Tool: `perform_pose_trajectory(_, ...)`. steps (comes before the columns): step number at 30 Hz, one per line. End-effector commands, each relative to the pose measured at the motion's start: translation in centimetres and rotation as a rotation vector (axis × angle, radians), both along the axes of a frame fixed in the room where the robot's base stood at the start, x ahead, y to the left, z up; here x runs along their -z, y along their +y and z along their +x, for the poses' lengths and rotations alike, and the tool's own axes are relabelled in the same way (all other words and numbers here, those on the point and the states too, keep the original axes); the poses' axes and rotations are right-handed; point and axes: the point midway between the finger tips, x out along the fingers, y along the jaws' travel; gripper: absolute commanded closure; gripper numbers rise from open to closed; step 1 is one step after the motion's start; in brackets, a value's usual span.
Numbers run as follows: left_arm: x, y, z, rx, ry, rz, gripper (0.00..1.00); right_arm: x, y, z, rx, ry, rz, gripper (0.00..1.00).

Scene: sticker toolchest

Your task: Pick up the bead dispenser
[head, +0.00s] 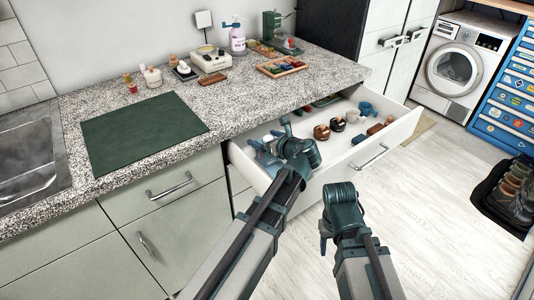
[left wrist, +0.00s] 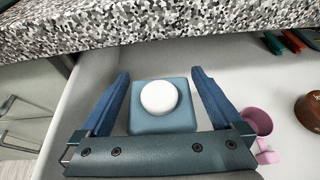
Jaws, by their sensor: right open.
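A blue square block with a white round top, which looks like the bead dispenser (left wrist: 160,105), sits in the open drawer, seen in the left wrist view. My left gripper (left wrist: 160,74) is open, with one blue finger on each side of it. In the head view my left gripper (head: 264,152) is down inside the near left end of the drawer, and the dispenser there is mostly hidden by the arm. My right gripper (head: 328,222) is open and empty, in front of the drawer and outside it.
The white drawer (head: 402,130) also holds a pink cup (left wrist: 257,121), brown round items (head: 321,132), a blue cup (head: 366,108) and markers. The speckled countertop (head: 225,105) overhangs the drawer's back. A green mat (head: 140,132) lies on it.

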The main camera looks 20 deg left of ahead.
Motion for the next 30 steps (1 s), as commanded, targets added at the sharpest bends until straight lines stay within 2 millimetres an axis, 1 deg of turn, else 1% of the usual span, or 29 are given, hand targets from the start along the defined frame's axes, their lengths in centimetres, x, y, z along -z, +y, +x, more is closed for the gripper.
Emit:
perform_pose_trajectory(1, -0.01, 0.0, -0.01, 0.0, 0.0, 0.0, 0.07, -0.02, 0.0, 0.0, 0.0, 0.0, 0.0, 0.5)
perform_pose_trajectory(2, -0.01, 0.0, -0.01, 0.0, 0.0, 0.0, 0.13, -0.02, 0.01, 0.01, 0.0, 0.0, 0.0, 0.5)
perform_pose_trajectory(3, -0.01, 0.01, -0.02, 0.0, 0.0, 0.0, 0.2, -0.02, 0.01, 0.01, 0.0, 0.0, 0.0, 0.5)
perform_pose_trajectory(5, -0.01, 0.01, -0.02, 0.0, 0.0, 0.0, 0.31, -0.02, 0.01, 0.01, 0.0, 0.0, 0.0, 0.5)
perform_pose_trajectory(6, -0.01, 0.01, -0.02, 0.0, 0.0, 0.0, 0.38, -0.02, 0.01, 0.01, 0.0, 0.0, 0.0, 0.5)
perform_pose_trajectory(8, -0.01, 0.01, -0.02, 0.0, 0.0, 0.0, 0.49, -0.02, 0.01, 0.01, 0.0, 0.0, 0.0, 0.5)
perform_pose_trajectory(9, -0.01, 0.01, -0.02, 0.0, 0.0, 0.0, 0.56, -0.02, 0.01, 0.01, 0.0, 0.0, 0.0, 0.5)
perform_pose_trajectory(11, -0.01, 0.01, -0.02, 0.0, 0.0, 0.0, 0.67, -0.02, 0.01, 0.01, 0.0, 0.0, 0.0, 0.5)
perform_pose_trajectory(12, -0.01, 0.01, -0.02, 0.0, 0.0, 0.0, 0.74, -0.02, 0.01, 0.01, 0.0, 0.0, 0.0, 0.5)
perform_pose_trajectory(16, -0.01, 0.01, -0.02, 0.0, 0.0, 0.0, 0.97, -0.02, 0.01, 0.01, 0.0, 0.0, 0.0, 0.5)
perform_pose_trajectory(17, -0.01, 0.01, -0.02, 0.0, 0.0, 0.0, 1.0, -0.02, 0.01, 0.01, 0.0, 0.0, 0.0, 0.5)
perform_pose_trajectory(30, -0.2, 0.01, 0.0, 0.0, -0.001, 0.001, 1.0, -0.18, 0.0, 0.01, 0.0, 0.0, 0.0, 0.5)
